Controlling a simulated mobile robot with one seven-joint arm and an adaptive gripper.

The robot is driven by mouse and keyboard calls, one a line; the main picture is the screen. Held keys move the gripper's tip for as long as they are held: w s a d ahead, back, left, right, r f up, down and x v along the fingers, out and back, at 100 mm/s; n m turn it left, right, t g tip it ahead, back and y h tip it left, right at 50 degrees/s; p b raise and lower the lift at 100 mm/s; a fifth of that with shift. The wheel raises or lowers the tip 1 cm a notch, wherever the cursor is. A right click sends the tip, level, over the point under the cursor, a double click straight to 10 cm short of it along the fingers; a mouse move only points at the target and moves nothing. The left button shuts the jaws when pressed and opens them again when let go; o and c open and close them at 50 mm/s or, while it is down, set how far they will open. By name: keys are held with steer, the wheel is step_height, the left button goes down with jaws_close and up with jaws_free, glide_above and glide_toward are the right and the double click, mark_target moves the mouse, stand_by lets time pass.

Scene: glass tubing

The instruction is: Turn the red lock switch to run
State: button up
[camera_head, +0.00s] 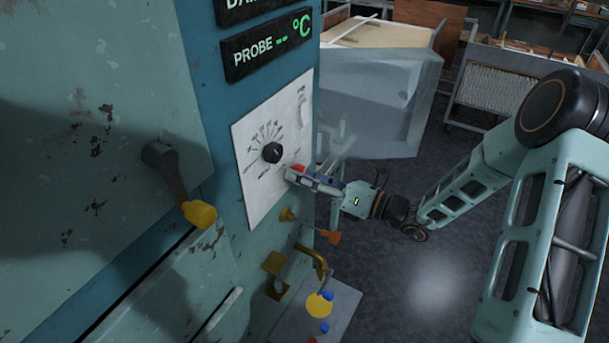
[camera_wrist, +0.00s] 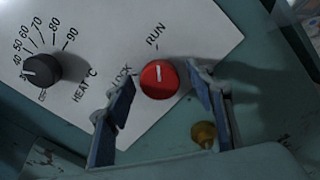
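The red lock switch (camera_wrist: 158,86) is a round knob on the white dial plate (camera_wrist: 100,110). Its white mark points up towards the word RUN; the word LOCK is to its left. In the head view a bit of the red switch (camera_head: 299,169) shows at my fingertips. My gripper (camera_wrist: 160,78) is open, with one blue-padded finger on each side of the switch. In the wrist view gaps show between the fingers and the knob, so I see no clear contact. In the head view my gripper (camera_head: 293,174) reaches the plate from the right.
A black heat knob (camera_wrist: 42,70) with a numbered scale is on the same plate. A brass knob (camera_wrist: 204,134) sits below the switch. In the head view, a lever with a yellow end (camera_head: 199,213) and a brass hook (camera_head: 316,262) stick out from the cabinet.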

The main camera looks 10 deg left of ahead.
steer(key=v, duration=1.2)
stand_by(0.3)
